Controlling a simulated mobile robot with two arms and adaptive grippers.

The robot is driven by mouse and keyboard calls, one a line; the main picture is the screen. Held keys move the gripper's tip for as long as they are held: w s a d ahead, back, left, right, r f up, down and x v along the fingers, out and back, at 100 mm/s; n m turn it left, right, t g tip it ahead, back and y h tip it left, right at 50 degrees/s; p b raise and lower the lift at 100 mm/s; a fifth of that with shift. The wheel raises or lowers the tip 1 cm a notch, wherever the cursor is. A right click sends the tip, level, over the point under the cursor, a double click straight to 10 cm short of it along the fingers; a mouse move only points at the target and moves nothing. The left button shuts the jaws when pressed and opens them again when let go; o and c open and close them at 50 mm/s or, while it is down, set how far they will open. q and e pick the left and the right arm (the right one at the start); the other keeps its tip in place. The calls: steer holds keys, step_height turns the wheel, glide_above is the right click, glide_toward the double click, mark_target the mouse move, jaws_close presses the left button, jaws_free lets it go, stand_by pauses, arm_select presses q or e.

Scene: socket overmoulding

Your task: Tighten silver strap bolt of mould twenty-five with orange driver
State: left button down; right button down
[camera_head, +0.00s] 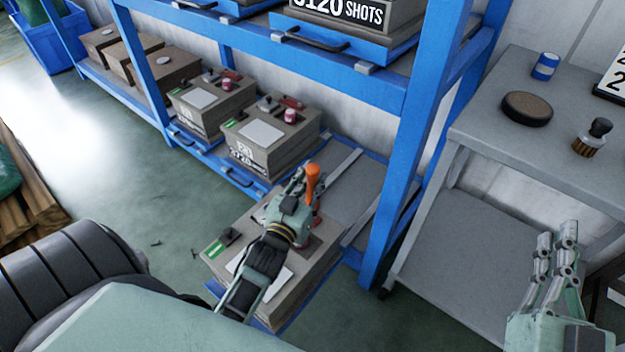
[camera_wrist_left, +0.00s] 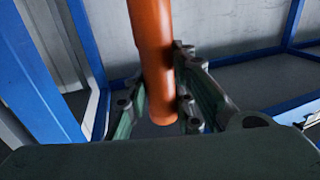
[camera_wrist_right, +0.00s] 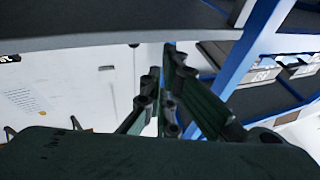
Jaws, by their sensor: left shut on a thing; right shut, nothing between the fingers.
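My left gripper (camera_head: 297,198) is shut on the orange driver (camera_head: 313,180), which stands roughly upright above the right end of a mould (camera_head: 212,266) on the pulled-out lower shelf. The driver's handle (camera_wrist_left: 152,50) also shows between the fingers in the left wrist view. The gripper and arm cover much of this mould's top, so the silver strap bolt and the driver's tip are hidden. I cannot read this mould's number. My right gripper (camera_head: 558,240) is shut and empty beside the grey table; its fingers also show in the right wrist view (camera_wrist_right: 162,90).
Two moulds with red parts, one (camera_head: 262,158) marked 3720 shots, stand on the lower shelf behind. A blue rack post (camera_head: 395,190) rises right of the mould. The grey table (camera_head: 490,110) holds a dark round pad (camera_head: 527,107), a brush (camera_head: 592,140) and a blue roll (camera_head: 545,66).

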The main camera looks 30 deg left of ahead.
arm_select(q)
steer(key=shift+r+p, duration=0.55)
steer(key=shift+r, duration=0.25)
steer(key=shift+r+p, duration=0.3)
steer(key=shift+p, duration=0.25)
arm_select(e)
step_height(320, 180, down, 11)
steer(key=d+g+h, duration=0.1)
steer(key=g+h, duration=0.1)
steer(key=g, duration=0.3)
steer(key=shift+s+d+r+g, duration=0.2)
steer(key=shift+d+g, duration=0.05)
steer(key=shift+g, duration=0.15)
